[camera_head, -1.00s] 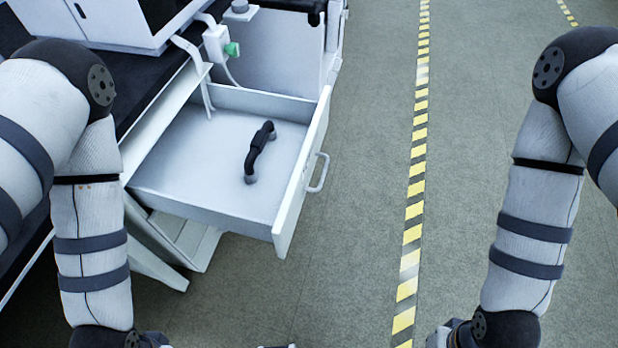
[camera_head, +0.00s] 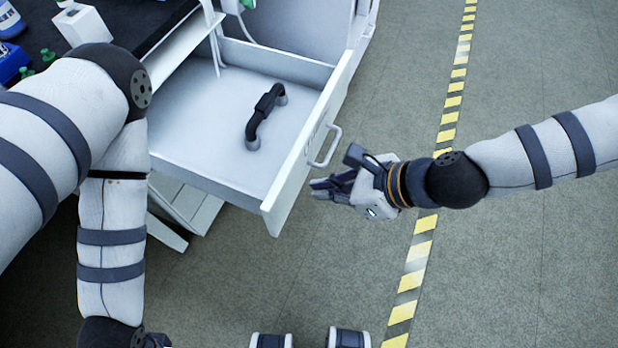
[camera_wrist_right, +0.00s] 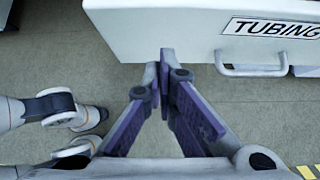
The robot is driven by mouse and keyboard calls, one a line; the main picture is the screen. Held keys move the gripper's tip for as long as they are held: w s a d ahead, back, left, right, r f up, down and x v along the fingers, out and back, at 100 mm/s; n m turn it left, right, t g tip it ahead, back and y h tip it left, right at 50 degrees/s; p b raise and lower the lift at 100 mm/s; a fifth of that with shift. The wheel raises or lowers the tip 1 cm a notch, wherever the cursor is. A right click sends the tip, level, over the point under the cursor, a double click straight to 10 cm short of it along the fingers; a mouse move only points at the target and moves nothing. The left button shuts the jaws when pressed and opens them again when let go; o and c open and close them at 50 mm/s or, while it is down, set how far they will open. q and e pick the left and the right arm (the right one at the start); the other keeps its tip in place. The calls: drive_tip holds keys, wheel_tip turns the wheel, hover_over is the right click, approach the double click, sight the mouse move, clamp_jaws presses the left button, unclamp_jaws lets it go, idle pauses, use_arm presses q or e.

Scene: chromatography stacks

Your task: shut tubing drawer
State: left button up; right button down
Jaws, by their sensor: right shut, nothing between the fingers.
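The tubing drawer (camera_head: 218,148) is pulled out of the white bench in the head view. A black curved handle-like piece lies inside it. Its front panel faces right and carries a pale bar handle (camera_head: 327,148). In the right wrist view the drawer front (camera_wrist_right: 180,28) bears a TUBING label (camera_wrist_right: 275,27), with the bar handle (camera_wrist_right: 250,71) below. My right gripper (camera_head: 314,188) is shut and empty, just off the outer face of the front panel, near the handle and apart from it in the head view. My left gripper is out of sight below the picture; only its arm shows at left.
The black bench top (camera_head: 120,22) at upper left holds a white box (camera_head: 82,25), blue items and small green pieces. An open lower unit (camera_head: 187,203) shows under the drawer. The floor right of the drawer is clear, with a yellow-black tape line (camera_head: 408,282).

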sight(290, 185)
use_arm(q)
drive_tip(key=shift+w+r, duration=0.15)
use_arm(e)
drive_tip(key=a, duration=0.2)
drive_tip(key=w+a, duration=0.1)
drive_tip(key=shift+w+a+r, duration=0.1)
drive_tip(key=shift+a+r, duration=0.05)
drive_tip(key=shift+r, duration=0.1)
